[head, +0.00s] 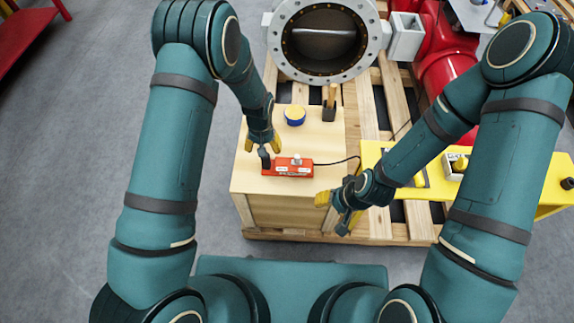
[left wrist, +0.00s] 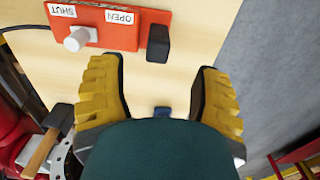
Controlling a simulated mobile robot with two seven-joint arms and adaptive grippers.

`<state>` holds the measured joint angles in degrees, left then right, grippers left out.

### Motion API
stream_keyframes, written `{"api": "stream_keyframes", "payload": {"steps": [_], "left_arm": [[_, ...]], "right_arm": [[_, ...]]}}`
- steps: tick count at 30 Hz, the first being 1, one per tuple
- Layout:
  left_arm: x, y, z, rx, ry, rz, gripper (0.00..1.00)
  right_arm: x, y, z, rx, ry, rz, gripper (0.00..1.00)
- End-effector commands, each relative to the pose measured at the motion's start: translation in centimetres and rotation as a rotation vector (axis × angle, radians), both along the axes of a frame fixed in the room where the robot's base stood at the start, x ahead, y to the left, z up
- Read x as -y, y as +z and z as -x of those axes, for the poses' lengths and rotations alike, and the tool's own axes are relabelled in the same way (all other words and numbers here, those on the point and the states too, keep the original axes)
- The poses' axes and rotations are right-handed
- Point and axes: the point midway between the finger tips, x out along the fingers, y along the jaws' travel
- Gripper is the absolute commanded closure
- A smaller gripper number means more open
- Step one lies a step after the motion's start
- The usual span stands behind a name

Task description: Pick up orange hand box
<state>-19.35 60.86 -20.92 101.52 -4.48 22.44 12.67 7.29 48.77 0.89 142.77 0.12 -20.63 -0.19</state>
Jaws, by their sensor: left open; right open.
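The orange hand box (head: 288,167) lies on the top of the wooden crate (head: 246,180). It has a white knob and a black end piece, and a black cable runs from its right end. In the left wrist view the orange hand box (left wrist: 112,27) shows OPEN and SHUT labels at the top. My left gripper (head: 266,152) is open by the box's left end; it also shows in the left wrist view (left wrist: 160,85), its yellow fingers spread and nothing between them. My right gripper (head: 335,212) is open and empty off the crate's right front edge.
A yellow table (head: 405,160) stands at the right. The crate top left of the container is clear.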

Motion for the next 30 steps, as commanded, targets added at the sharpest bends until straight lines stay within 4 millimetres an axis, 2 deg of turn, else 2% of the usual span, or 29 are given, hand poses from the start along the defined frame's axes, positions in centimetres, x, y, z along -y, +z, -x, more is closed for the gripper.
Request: {"api": "stream_keyframes", "payload": {"steps": [5,12,15,24,29,30], "left_arm": [[0.1,-1.2,0.0,0.0,-0.001,0.0,0.36],[0.2,-4.6,0.1,-0.002,0.0,0.001,0.36],[0.3,-5.4,0.0,0.0,-0.001,0.001,0.36],[0.3,-5.6,0.0,0.001,-0.001,0.001,0.37],[0.3,-5.6,0.0,0.001,-0.001,0.001,0.94],[0.3,-5.6,0.0,0.001,-0.001,0.001,1.0]], "right_arm": [[0.0,0.0,0.0,0.0,0.0,0.0,0.5],[0.0,0.0,0.0,0.0,0.0,0.0,0.5],[0.0,0.0,0.0,0.0,0.0,0.0,0.5],[0.0,0.0,0.0,0.0,0.0,0.0,0.5],[0.0,0.0,0.0,0.0,0.0,0.0,0.5],[0.0,0.0,0.0,0.0,0.0,0.0,0.5]]}}
